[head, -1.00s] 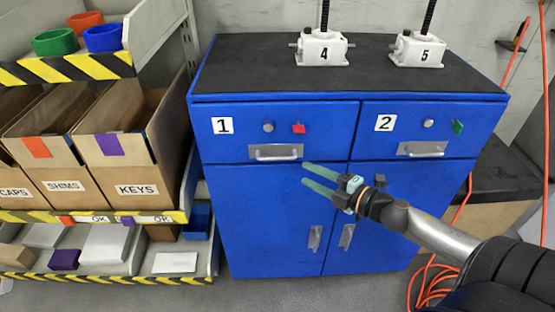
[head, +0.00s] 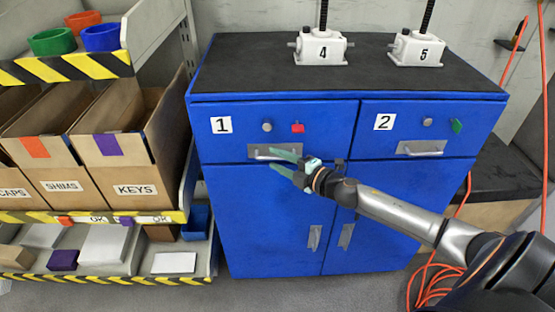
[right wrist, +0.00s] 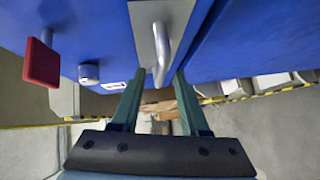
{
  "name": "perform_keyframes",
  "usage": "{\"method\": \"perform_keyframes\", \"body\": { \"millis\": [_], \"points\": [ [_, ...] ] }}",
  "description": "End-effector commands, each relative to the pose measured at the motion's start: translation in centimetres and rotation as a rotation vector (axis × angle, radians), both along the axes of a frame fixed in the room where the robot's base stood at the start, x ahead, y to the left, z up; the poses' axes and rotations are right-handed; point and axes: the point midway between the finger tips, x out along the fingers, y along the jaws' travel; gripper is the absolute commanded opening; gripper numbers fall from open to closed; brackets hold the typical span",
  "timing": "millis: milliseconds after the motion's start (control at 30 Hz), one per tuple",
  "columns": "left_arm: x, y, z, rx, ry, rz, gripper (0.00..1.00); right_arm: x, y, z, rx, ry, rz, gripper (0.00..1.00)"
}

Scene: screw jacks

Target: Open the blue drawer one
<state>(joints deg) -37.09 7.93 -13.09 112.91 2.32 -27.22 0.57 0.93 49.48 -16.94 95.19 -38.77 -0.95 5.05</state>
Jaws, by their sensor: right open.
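The blue drawer one (head: 235,143) is at the upper left of the blue cabinet, marked with a "1" label and closed. Its silver bar handle (head: 262,154) sits on a grey plate at the drawer's lower middle. A round knob (head: 267,126) and a red square knob (head: 298,127) are above the handle. In the right wrist view the handle (right wrist: 161,55) stands between and just beyond the open fingertips (right wrist: 158,78); contact cannot be told. My left gripper is not in view.
Drawer two (head: 465,143) is to the right, with cabinet doors below. Screw jacks 4 (head: 321,52) and 5 (head: 416,52) stand on the black top. A shelf with labelled boxes (head: 120,165) stands close at the left. Orange cables (head: 435,285) lie at the lower right.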

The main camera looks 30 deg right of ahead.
Motion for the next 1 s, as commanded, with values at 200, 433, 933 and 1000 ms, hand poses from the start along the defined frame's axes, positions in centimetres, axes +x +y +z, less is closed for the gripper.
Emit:
{"method": "perform_keyframes", "body": {
  "millis": [200,433,933,1000],
  "points": [
    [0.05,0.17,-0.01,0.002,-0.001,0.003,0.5,0.43,0.13,-0.06,0.0,0.0,0.0,0.45],
    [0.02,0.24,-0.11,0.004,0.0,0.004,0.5,0.4,0.13,-0.07,0.0,0.0,0.0,0.39],
    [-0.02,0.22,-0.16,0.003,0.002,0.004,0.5,0.38,0.13,-0.08,-0.001,0.001,0.001,0.0],
    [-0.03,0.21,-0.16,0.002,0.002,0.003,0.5,0.38,0.13,-0.08,-0.001,0.001,0.0,0.0]
  ]
}}
